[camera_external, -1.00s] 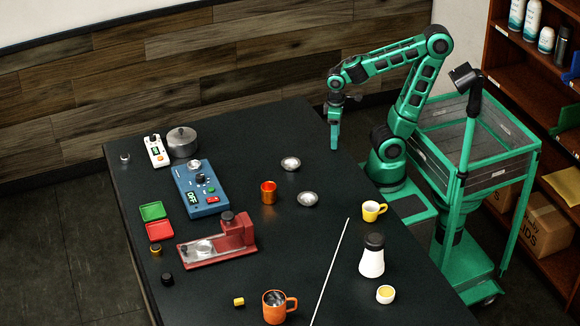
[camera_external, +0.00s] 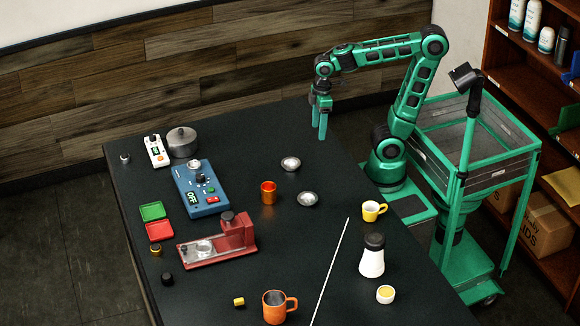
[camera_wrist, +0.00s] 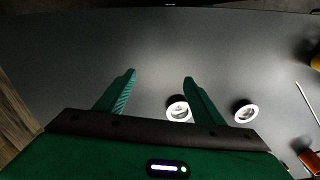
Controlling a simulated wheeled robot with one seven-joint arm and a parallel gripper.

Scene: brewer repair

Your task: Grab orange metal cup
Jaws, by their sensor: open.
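A small orange metal cup (camera_external: 268,193) without a visible handle stands upright near the middle of the black table. An orange mug with a handle (camera_external: 278,307) stands at the table's front edge in the external view. My gripper (camera_external: 320,137) hangs fingers-down above the back right of the table, clear of both. In the wrist view my gripper (camera_wrist: 160,77) has its two green fingers apart with only bare table between the tips. An orange cup (camera_wrist: 311,160) is partly cut off at the lower right corner there.
A yellow mug (camera_external: 371,211), white bottle (camera_external: 372,262) and thin rod (camera_external: 330,270) are at the right.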

